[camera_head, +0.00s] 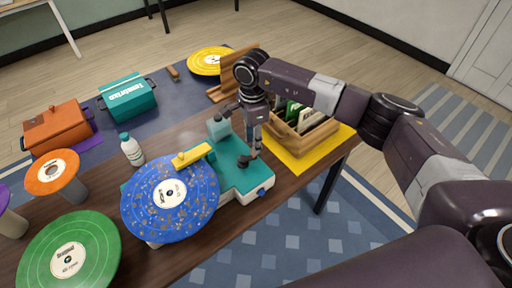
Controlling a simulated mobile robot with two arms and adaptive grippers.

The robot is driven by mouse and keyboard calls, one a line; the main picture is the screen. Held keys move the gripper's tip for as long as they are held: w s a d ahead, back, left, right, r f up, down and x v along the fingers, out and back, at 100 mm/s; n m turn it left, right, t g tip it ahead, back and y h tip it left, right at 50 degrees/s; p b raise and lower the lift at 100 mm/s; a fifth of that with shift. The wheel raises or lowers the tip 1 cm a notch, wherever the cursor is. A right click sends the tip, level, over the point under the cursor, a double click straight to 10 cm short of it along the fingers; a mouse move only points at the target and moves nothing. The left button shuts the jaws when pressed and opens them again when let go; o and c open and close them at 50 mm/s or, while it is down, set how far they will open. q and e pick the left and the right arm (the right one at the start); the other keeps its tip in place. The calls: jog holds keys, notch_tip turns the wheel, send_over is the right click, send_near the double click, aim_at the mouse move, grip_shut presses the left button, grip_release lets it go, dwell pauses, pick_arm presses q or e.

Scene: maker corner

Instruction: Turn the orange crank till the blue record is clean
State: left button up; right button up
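The blue record (150,212), speckled with brownish marks, lies on a teal and white machine (236,180). A yellow bar (192,156) reaches over the record's far edge. No orange crank can be made out; my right gripper and arm cover part of the machine's far right side. My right gripper (238,136) is over the right part of the machine, pointing down and left. Its dark fingers look spread apart, with nothing clearly held between them. Whether it touches the machine cannot be told. My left gripper is not in view.
A white bottle (132,150) stands left of the machine. A green record (92,235) and an orange record (45,178) are at left. A wooden crate (296,143) stands on a yellow mat (335,140) at right. Teal (127,104) and orange boxes (50,134) stand farther back.

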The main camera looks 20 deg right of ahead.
jog(key=shift+f+p, duration=0.5)
jog(key=shift+f, duration=1.8)
jog(key=shift+d, duration=0.1)
jog(key=shift+c, duration=0.4)
grip_shut()
